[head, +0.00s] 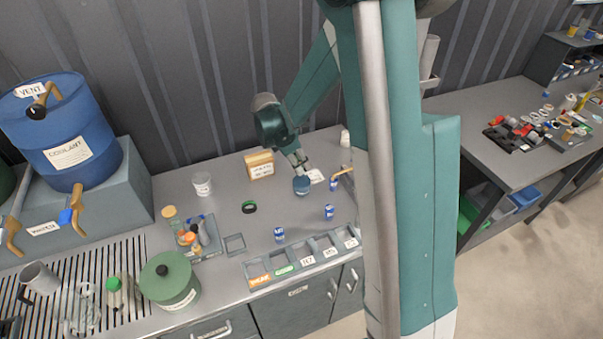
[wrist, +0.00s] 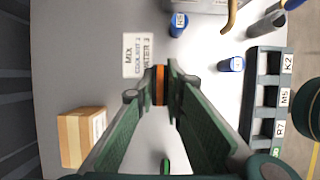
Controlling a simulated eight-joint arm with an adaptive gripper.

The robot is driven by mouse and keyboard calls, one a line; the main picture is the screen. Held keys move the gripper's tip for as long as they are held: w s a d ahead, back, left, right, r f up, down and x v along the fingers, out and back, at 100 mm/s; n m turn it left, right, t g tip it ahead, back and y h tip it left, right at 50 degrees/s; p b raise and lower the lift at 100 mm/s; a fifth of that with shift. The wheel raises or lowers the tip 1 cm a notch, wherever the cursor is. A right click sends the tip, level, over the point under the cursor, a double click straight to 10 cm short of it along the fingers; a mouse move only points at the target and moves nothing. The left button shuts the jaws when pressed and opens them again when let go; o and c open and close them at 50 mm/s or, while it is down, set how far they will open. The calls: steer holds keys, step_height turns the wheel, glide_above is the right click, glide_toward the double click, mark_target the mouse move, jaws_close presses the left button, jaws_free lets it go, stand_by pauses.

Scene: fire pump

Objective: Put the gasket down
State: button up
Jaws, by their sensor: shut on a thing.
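My gripper (head: 301,172) is above the grey bench near its back, pointing down. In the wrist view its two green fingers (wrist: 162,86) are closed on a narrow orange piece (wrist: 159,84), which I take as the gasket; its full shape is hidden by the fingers. The gap to the bench is not clear.
A mix card (wrist: 138,55) lies beside the fingers. A cardboard box (head: 259,165), blue cans (head: 329,212) and a black-green ring (head: 249,207) are around. A labelled compartment tray (head: 305,256) lines the front edge. Bench between ring and cans is clear.

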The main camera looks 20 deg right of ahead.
steer(key=shift+f, duration=2.1)
steer(key=o, duration=0.8)
steer(key=shift+f, duration=0.1)
steer(key=shift+c, duration=0.2)
steer(key=v, duration=1.2)
